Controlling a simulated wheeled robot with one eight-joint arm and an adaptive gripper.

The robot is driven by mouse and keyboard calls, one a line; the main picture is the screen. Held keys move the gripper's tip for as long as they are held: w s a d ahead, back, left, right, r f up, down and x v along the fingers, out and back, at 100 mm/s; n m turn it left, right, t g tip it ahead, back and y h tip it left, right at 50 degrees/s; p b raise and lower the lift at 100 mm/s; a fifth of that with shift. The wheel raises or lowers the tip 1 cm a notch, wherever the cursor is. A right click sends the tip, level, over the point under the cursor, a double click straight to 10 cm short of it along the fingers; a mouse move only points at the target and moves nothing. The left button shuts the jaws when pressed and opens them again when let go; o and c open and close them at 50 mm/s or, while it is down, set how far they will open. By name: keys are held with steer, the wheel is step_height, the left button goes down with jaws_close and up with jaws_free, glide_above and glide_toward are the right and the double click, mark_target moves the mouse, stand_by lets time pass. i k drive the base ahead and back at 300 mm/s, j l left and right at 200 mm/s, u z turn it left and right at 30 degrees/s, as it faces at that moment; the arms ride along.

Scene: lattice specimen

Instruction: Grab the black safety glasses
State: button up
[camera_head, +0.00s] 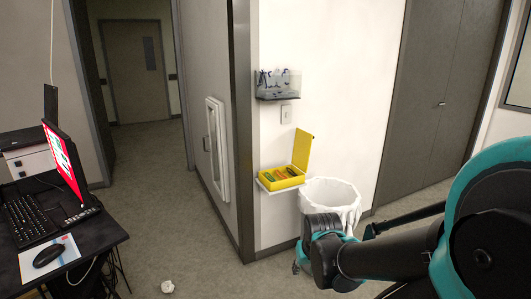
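A clear wall-mounted holder (278,86) hangs on the white wall near the corner, above the light switch. Several dark shapes show inside it that look like glasses. They are too small to tell apart, so I cannot say for certain which are the black safety glasses. My teal and dark grey arm reaches in from the right, low in the picture, well below and to the right of the holder. No gripper fingers can be made out, and nothing touches the holder.
An open yellow case (283,179) sits on a small wall shelf below the holder. A bin with a white liner (331,197) stands beside it, partly behind my arm. A desk (100,243) with computer gear is at left. Crumpled paper (168,287) lies on otherwise open floor.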

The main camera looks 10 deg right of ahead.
mark_target(290, 174)
steer(key=l+u, duration=0.1)
steer(key=u, duration=0.3)
steer(key=i+l+u, duration=0.1)
steer(key=u, duration=0.3)
steer(key=l+u, duration=0.15)
steer(key=u, duration=0.25)
steer(key=l+u, duration=0.15)
steer(key=u, duration=0.25)
steer(key=l, duration=1.3)
steer(key=k+l, duration=0.15)
steer(key=l, duration=2.5)
steer(key=k+l, duration=0.15)
steer(key=l, duration=1.2)
steer(key=i+j+z, duration=0.1)
steer(key=j, duration=0.35)
steer(key=j+z, duration=0.1)
steer(key=j, duration=0.35)
steer(key=i, duration=0.05)
